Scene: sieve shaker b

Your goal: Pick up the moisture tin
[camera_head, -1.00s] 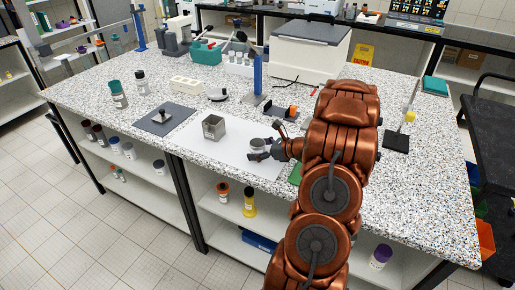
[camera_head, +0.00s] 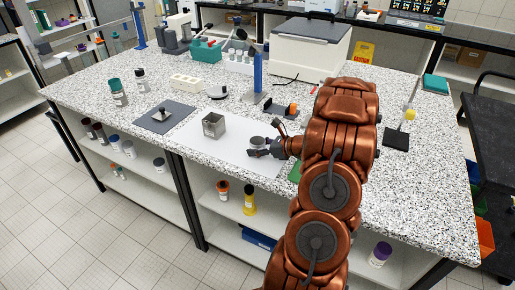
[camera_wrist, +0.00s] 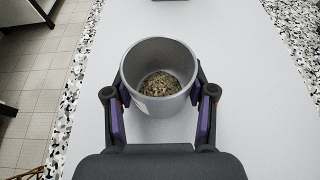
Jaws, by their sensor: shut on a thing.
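The moisture tin (camera_wrist: 159,103) is a small round grey metal tin, open at the top, with coarse brownish-grey grains (camera_wrist: 160,84) inside. In the head view the tin (camera_head: 257,142) is at the right part of a white mat. My gripper (camera_wrist: 160,110) has one finger on each side of the tin and is shut on it; the tin looks upright. In the head view my gripper (camera_head: 265,147) reaches it from the right. I cannot tell whether the tin's base touches the mat.
A square grey metal container (camera_head: 213,126) stands on the white mat (camera_head: 190,138), left of the tin. A dark pad (camera_head: 150,120) with a small knobbed object lies farther left. A blue column (camera_head: 258,72) and an orange-black item (camera_head: 283,109) stand behind.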

